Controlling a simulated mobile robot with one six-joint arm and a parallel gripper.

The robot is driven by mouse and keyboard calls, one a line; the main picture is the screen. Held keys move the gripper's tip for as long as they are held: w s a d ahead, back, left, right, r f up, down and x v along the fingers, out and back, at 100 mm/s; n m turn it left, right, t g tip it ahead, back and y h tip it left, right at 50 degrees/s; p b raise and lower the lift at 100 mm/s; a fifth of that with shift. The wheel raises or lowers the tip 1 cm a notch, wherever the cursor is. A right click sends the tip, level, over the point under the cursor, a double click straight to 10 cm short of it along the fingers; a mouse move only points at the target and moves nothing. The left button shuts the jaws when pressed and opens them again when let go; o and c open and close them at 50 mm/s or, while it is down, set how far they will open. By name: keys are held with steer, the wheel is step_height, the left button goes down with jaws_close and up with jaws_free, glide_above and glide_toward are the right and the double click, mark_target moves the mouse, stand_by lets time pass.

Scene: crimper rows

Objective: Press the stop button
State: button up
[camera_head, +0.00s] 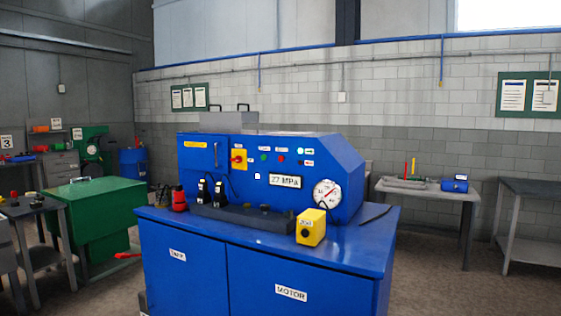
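A blue machine (340,160) with a front control panel stands on a blue cabinet (190,265). The panel has a small red round button or lamp (281,158), with a green one (263,157) to its left and dark controls to its right. Their labels are too small to read, so I cannot tell for sure which one is the stop button. A red rotary switch on a yellow plate (239,160) sits further left on the panel. My gripper is not in view.
A yellow box (311,228) stands at the cabinet's front right edge, below a round gauge (327,194). A display (286,181) reads about 27 MPa. A red object (179,199) stands at the left. A green chest (100,215) and side table (430,192) flank the cabinet.

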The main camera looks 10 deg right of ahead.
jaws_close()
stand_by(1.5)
